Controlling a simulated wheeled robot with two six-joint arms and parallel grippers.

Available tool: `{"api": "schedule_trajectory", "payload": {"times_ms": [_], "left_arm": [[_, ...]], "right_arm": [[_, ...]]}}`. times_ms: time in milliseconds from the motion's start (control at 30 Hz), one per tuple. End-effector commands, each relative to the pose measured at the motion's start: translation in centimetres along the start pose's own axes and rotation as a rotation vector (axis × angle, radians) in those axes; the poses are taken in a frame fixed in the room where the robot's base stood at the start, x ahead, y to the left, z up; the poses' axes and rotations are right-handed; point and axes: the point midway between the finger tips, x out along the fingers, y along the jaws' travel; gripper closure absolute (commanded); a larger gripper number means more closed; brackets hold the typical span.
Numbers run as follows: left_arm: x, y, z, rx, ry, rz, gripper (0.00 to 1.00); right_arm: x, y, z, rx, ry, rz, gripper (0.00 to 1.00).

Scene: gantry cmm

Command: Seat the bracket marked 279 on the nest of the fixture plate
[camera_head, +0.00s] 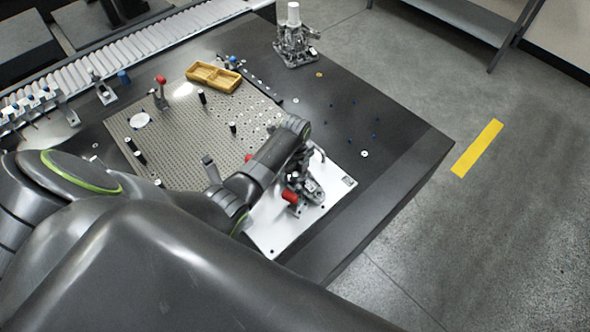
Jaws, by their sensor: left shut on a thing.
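The white fixture plate (270,232) lies near the front edge of the dark table. Red-handled clamps (290,197) stand on it. My left arm reaches in from the left and bends down over the plate. My left gripper (308,183) is small and partly hidden among the metal parts there. It is shut on a grey metal part that looks like the bracket, low over the plate. The number on it cannot be read, and the nest is hidden by the gripper and clamps. I cannot tell whether the bracket touches the nest. My right gripper is not in view.
A perforated plate (180,135) with black posts and a red-knobbed clamp (160,92) lies behind my left arm. A yellow tray (214,77) sits at its far edge. A grey metal device (293,42) stands at the table's back corner. The table's right side (375,110) is mostly clear.

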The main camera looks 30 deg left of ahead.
Motion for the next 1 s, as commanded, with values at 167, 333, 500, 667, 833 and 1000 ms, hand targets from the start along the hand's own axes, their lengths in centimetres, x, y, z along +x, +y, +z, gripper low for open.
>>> {"api": "schedule_trajectory", "payload": {"times_ms": [167, 333, 500, 667, 833, 1000], "left_arm": [[0.0, -0.1, 0.0, 0.001, -0.001, -0.003, 0.74], [0.0, -0.1, 0.0, 0.001, -0.001, -0.002, 0.17], [0.0, -0.1, 0.0, 0.0, 0.0, -0.001, 0.08], [0.1, 0.1, 0.0, 0.0, 0.0, 0.001, 0.08], [-0.9, 0.0, 0.0, 0.0, -0.001, -0.002, 0.08], [-3.5, -0.1, 0.1, 0.0, -0.002, -0.005, 0.08]], "right_arm": [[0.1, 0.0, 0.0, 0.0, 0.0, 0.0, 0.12], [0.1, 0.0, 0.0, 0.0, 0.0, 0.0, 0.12], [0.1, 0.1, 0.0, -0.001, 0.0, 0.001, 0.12], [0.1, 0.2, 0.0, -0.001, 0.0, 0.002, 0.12], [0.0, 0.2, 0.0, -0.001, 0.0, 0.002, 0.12], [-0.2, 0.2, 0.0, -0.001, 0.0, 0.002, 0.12]]}}
